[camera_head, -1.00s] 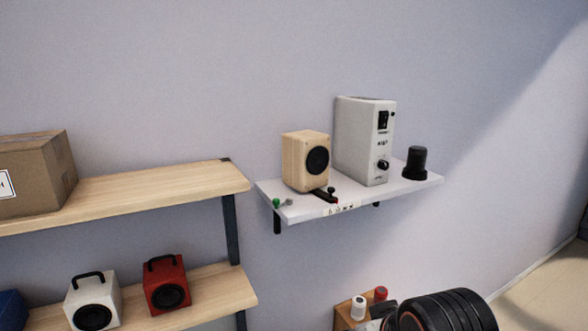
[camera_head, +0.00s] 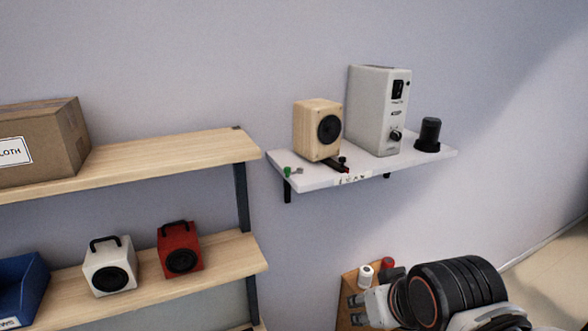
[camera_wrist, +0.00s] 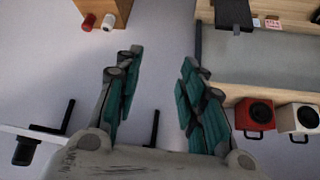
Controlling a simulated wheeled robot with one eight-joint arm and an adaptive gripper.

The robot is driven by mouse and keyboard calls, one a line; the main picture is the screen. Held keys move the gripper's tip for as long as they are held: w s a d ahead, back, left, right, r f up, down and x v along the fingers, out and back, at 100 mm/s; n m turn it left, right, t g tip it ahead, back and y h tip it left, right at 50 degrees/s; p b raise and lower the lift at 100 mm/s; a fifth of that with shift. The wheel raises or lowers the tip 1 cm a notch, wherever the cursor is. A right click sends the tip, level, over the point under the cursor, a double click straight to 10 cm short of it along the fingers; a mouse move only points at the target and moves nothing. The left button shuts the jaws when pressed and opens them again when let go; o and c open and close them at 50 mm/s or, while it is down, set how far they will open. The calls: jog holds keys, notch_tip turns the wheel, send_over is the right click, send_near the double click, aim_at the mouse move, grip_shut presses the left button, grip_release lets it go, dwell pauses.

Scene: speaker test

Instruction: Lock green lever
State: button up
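The green lever (camera_head: 287,171) is a small green-topped piece at the front left corner of the white wall shelf (camera_head: 310,180), left of a wooden speaker (camera_head: 317,130). A small pale part lies beside it; its exact position is too small to tell. My gripper (camera_head: 356,309) is low in the head view, below and right of the shelf, well apart from the lever. In the wrist view my gripper (camera_wrist: 160,60) has its two teal-padded fingers spread with nothing between them. The green lever cannot be made out in the wrist view.
The shelf also holds a tall grey device (camera_head: 378,110), a black cylinder (camera_head: 430,135) and a small red-ended black part (camera_head: 342,165). A wooden rack (camera_head: 200,150) stands left, with a box (camera_head: 45,140), white speaker (camera_head: 108,265) and red speaker (camera_head: 180,250). A wooden box (camera_head: 347,282) is below.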

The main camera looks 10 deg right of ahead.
jog(key=shift+c, duration=0.2)
notch_tip(320, 180, up, 27)
jog(key=m+g, duration=0.7)
jog(key=m, duration=0.4)
send_over(287, 167)
notch_tip(287, 167, down, 14)
jog(key=shift+s+r+p, duration=0.15)
jog(key=shift+r+p, duration=0.1)
jog(key=shift+p, duration=0.3)
grip_shut()
